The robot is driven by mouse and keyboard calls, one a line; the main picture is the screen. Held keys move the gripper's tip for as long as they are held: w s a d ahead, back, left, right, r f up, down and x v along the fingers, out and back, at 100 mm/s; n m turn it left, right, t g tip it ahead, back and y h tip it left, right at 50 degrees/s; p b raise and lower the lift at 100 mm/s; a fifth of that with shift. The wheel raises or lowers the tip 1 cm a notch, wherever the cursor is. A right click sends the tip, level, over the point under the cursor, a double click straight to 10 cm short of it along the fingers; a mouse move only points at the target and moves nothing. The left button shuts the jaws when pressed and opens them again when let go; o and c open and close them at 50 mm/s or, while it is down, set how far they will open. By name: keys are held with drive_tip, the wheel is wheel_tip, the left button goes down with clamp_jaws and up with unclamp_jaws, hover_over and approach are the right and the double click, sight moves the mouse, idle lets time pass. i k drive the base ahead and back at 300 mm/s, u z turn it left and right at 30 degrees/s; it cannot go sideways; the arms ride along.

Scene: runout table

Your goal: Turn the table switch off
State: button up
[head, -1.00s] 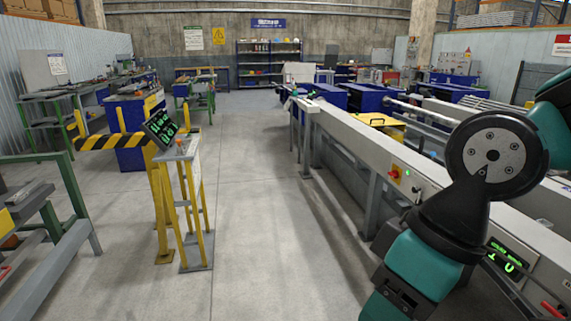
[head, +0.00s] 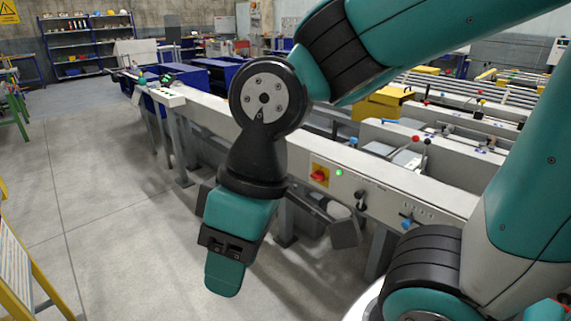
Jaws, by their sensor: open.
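The table switch (head: 318,175) is a red rotary handle on a yellow plate, on the side face of the long pale runout table (head: 228,122). A green lamp (head: 338,172) glows just right of it. The handle looks roughly sideways, but it is too small to tell its exact setting. My gripper (head: 226,272), at the low end of my arm, hangs left of the switch and lower in the picture, apart from it. It is open and appears empty; its fingertips are hard to make out. My arm covers part of the table left of the switch.
A dark knob (head: 360,200) and a blue knob (head: 405,222) sit right of the switch. A grey plate (head: 345,234) juts out below. Open concrete floor (head: 100,220) lies left of the table.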

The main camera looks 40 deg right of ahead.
sight(319, 176)
drive_tip(key=i, duration=3.45)
drive_tip(key=z, duration=4.6)
